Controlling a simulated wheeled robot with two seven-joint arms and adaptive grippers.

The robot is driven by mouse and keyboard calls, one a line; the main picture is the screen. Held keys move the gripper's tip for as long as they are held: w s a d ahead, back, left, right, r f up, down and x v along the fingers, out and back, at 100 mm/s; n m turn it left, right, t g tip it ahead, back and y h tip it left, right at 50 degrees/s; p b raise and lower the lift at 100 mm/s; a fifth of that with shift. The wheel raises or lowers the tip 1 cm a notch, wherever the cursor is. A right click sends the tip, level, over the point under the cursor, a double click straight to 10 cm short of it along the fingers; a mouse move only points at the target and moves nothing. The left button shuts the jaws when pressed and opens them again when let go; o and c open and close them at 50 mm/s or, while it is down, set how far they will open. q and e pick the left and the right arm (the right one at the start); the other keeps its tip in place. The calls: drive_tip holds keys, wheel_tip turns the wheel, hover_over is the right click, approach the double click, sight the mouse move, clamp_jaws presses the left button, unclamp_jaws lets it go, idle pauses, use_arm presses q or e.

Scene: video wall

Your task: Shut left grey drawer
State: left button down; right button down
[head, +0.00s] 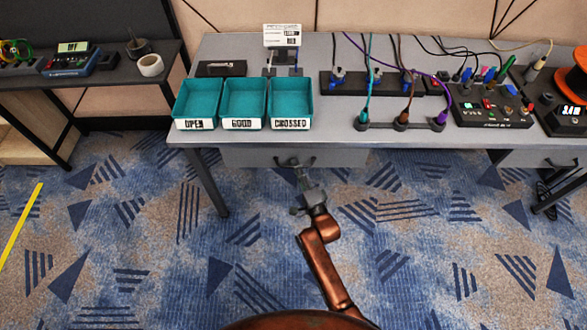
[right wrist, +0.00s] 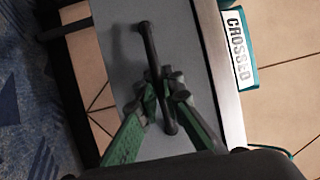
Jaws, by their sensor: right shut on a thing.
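The left grey drawer (head: 262,158) hangs under the desk's front edge, below the teal trays. Its grey front (right wrist: 190,40) fills the middle of the right wrist view, with a dark bar handle (right wrist: 149,45) across it. My right gripper (head: 297,170) is at the drawer front in the head view. In the right wrist view its green-sided fingers (right wrist: 167,95) are closed around the handle's lower part. How far the drawer stands out is hard to tell. My left gripper is not in view.
Teal trays labelled OPEN (head: 196,100), GOOD (head: 242,100) and CROSSED (head: 291,100) stand on the grey desk (head: 340,135) above the drawer. A desk leg (head: 207,182) is left of the drawer. The carpet in front is clear.

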drive_tip(key=c, duration=2.3)
unclamp_jaws()
drive_tip(key=shift+w+d, duration=0.15)
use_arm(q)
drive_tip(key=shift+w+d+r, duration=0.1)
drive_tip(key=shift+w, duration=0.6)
use_arm(e)
drive_tip(key=shift+o, duration=1.1)
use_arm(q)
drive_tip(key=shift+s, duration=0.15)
use_arm(e)
drive_tip(key=v, duration=1.2)
